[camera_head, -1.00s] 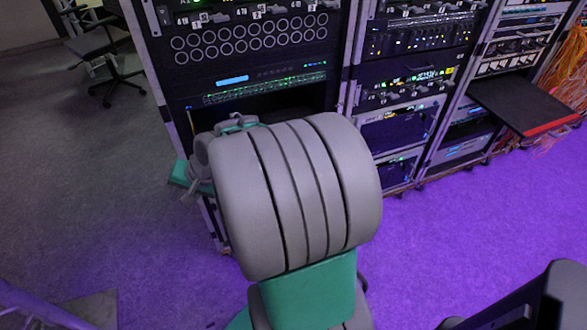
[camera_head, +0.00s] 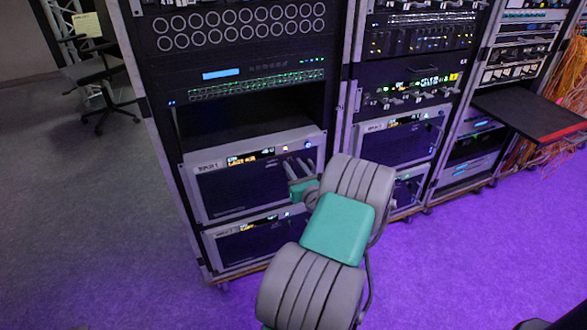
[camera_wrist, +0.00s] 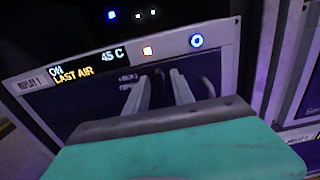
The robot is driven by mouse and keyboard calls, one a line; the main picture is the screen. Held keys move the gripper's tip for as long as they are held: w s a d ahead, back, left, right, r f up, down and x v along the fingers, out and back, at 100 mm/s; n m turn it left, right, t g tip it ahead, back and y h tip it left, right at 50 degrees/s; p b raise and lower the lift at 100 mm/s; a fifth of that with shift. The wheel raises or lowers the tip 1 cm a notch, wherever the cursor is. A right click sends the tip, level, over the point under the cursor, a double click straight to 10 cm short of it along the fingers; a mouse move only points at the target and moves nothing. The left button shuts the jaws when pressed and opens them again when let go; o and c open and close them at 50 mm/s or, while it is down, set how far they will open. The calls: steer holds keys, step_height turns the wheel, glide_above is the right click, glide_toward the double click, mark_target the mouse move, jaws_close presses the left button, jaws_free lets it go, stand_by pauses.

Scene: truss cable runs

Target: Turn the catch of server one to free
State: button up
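The upper server in the left rack (camera_head: 242,188) has a pale frame, a dark front and a lit display. Its small label at the left ends in 1. In the wrist view the server front (camera_wrist: 215,62) shows "ON", "LAST AIR" and "45 C", with an orange-lit square and a blue-ringed button at the top right. My gripper (camera_head: 291,172) is at the right part of this front. In the wrist view my gripper (camera_wrist: 158,76) has its two grey fingers apart, pointing at the dark panel. Something dark shows between the fingertips, too unclear to name. I cannot make out the catch or its position.
A second server (camera_head: 250,243) sits just below in the same rack. An empty dark bay (camera_head: 250,122) is above. The middle rack (camera_head: 400,125) stands close to the right of my arm. A shelf (camera_head: 525,112) juts out farther right.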

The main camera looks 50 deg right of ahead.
steer(key=shift+w+d, duration=0.15)
steer(key=shift+w, duration=0.15)
steer(key=shift+c, duration=0.2)
jaws_close()
